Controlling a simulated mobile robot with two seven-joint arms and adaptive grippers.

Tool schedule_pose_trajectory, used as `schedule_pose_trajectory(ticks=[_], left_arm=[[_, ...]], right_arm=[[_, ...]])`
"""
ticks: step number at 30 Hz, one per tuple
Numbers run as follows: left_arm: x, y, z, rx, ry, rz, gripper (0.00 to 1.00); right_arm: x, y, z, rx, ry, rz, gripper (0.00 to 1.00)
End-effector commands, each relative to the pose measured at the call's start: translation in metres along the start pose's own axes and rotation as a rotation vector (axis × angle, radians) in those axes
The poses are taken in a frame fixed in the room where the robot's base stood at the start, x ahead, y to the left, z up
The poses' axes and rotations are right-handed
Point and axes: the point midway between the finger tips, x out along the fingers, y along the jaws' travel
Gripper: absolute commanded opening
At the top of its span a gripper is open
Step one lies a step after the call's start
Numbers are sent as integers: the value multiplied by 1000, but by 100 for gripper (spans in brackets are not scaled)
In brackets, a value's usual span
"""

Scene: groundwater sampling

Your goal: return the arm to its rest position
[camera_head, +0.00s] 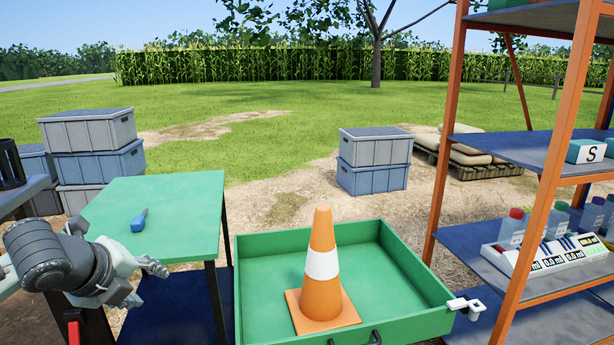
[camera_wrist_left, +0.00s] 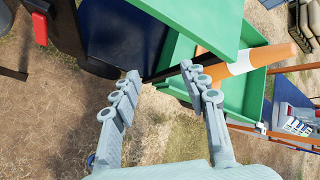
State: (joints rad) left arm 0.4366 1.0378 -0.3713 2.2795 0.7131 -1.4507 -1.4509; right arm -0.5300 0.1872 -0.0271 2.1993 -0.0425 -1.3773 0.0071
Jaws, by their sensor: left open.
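My left gripper (camera_head: 146,282) is in the head view at the lower left, beside the near left edge of the green table (camera_head: 180,205). It is open and empty. In the left wrist view, its two fingers (camera_wrist_left: 160,105) are spread apart, with dirt ground and part of the green tray behind them. The left arm comes in from the left edge, with its dark wrist near the table corner. My right gripper is in neither view.
A blue object (camera_head: 139,221) lies on the green table. An orange cone (camera_head: 322,270) stands in a green tray (camera_head: 400,262). An orange-framed shelf (camera_head: 546,190) stands at right. Stacked crates (camera_head: 88,130) are behind at left. A dark cylinder (camera_head: 10,165) is at the left edge.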

Motion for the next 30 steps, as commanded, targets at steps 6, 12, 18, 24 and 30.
schedule_pose_trajectory(ticks=[6,12,18,24,30], left_arm=[[82,65,-87,-765,72,87,44],[119,180,-176,-1476,-46,283,44],[113,271,-240,-1871,-238,425,44],[105,305,-263,-2001,-331,470,44],[105,306,-264,-2007,-336,471,44]], right_arm=[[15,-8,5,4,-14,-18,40],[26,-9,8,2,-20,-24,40],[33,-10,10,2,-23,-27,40],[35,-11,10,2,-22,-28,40],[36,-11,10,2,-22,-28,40]])
